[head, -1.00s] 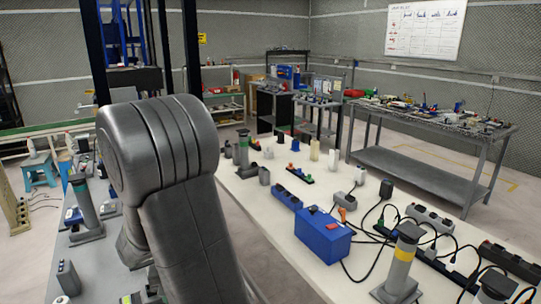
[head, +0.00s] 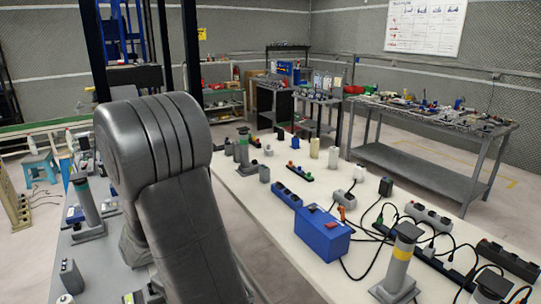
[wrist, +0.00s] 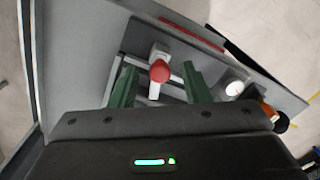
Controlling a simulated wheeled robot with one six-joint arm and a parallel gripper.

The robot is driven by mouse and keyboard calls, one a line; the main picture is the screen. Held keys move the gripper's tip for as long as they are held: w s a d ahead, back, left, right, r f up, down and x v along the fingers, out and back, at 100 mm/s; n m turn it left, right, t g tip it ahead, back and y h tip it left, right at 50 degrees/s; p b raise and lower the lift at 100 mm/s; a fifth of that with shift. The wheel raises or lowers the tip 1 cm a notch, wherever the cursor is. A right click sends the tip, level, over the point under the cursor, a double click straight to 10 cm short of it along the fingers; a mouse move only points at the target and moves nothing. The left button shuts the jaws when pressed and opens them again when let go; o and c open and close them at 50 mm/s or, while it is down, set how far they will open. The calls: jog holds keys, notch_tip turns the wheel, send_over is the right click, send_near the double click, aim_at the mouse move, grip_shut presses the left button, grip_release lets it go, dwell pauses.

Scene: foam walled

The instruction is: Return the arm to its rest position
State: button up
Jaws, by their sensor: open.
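My grey arm fills the left middle of the head view, but its end is hidden there. In the wrist view my gripper (wrist: 159,68) shows two green fingers spread apart. A round red-topped thing (wrist: 160,71) on a white piece appears between or beyond the fingers. I cannot tell its distance, and the fingers do not seem to hold it.
A white table (head: 262,212) carries a blue box (head: 322,236), cables, power strips and a grey post with a yellow band (head: 401,265). A grey workbench (head: 430,170) stands behind at right. A blue-green stool (head: 40,170) stands at left. A grey surface (wrist: 80,60) shows in the wrist view.

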jog(key=n, duration=0.3)
jog(key=shift+r+p, duration=0.1)
jog(key=shift+p, duration=0.3)
jog(key=shift+r, duration=1.25)
